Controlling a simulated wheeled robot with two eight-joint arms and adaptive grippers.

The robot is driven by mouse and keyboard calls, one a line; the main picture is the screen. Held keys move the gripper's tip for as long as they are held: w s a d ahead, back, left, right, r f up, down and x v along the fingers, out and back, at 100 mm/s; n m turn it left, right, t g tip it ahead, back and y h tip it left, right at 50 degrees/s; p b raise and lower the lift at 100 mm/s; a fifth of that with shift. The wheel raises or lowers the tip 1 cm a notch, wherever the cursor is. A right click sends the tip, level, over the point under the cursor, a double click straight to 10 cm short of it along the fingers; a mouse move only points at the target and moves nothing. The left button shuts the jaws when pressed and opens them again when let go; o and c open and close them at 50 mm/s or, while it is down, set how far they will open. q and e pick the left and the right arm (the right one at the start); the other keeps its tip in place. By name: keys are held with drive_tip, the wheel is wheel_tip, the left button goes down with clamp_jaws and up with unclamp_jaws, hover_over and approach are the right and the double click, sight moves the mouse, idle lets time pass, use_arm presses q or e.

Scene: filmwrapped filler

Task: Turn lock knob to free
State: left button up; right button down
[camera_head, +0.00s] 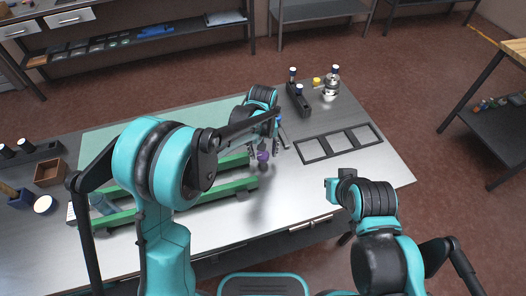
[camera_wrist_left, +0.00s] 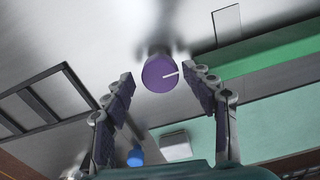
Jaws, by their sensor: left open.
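The lock knob (camera_head: 263,156) is purple and stands at the right end of the green rails on the table. In the left wrist view the knob (camera_wrist_left: 158,76) shows its round face with a white pointer line running from the middle toward the right. My left gripper (camera_head: 264,146) is over the knob, its fingers pointing down. In the wrist view the left gripper (camera_wrist_left: 162,74) is open, with one finger on each side of the knob and gaps between. My right arm reaches in at the lower right, but its fingers do not show.
Two green rails (camera_head: 222,190) lie across the metal table (camera_head: 310,215). A black three-part frame (camera_head: 340,143) lies to the right. A dark block with bottles (camera_head: 299,100) and a silver container (camera_head: 330,92) stand behind. A brown box (camera_head: 50,172) is at far left.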

sight(263, 154)
use_arm(q)
drive_tip(key=shift+r, duration=4)
